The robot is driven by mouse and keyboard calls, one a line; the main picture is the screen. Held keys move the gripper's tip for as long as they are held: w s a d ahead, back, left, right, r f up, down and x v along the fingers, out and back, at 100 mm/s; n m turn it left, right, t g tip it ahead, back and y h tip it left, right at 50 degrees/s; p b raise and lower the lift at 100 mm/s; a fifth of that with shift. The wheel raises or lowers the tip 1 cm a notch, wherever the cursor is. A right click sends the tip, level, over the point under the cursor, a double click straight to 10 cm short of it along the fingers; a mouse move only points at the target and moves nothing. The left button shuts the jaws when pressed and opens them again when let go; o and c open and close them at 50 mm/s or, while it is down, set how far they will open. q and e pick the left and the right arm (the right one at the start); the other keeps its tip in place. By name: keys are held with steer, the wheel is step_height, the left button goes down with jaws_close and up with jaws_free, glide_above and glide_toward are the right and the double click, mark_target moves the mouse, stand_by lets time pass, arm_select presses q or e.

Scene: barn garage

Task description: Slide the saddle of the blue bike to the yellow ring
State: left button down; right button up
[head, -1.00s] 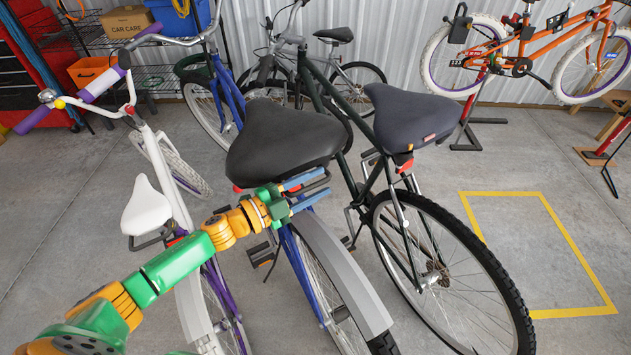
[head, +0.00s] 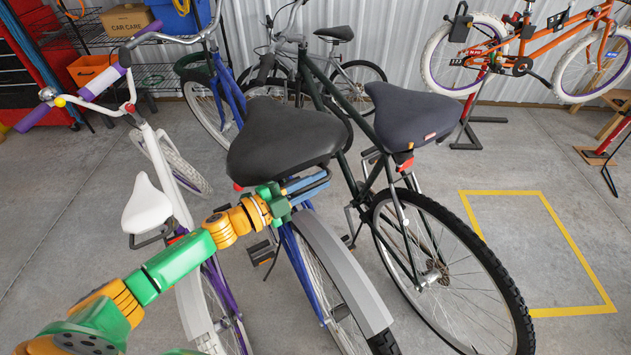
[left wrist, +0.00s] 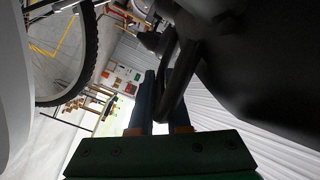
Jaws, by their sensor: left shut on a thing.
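The blue bike (head: 291,252) stands in the middle of the head view, with its broad black saddle (head: 283,138) above the rear wheel. My left gripper (head: 305,187) is below the rear of the saddle, its blue fingers shut on the dark looped rail under it. In the left wrist view the fingers (left wrist: 161,92) close around the dark rail (left wrist: 178,95), and the saddle's dark underside (left wrist: 255,65) fills the upper right. I cannot make out a yellow ring; the seat post is mostly hidden behind the saddle and gripper. My right gripper is out of view.
A white-saddled bike (head: 147,207) stands close on the left, under my left arm. A dark green bike (head: 405,215) with a grey saddle (head: 414,115) stands close on the right. A yellow rectangle (head: 565,232) marks open floor at right.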

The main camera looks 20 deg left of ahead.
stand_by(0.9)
arm_select(q)
steer(key=shift+r+p, duration=0.4)
steer(key=r+p, duration=0.1)
steer(key=s+d+r+p, duration=0.1)
steer(key=r+p, duration=0.3)
steer(key=shift+s+d+r, duration=0.15)
steer(key=shift+s, duration=0.2)
steer(key=c, duration=0.9)
jaws_free()
steer(key=shift+w+f, duration=0.1)
steer(key=shift+f, duration=0.1)
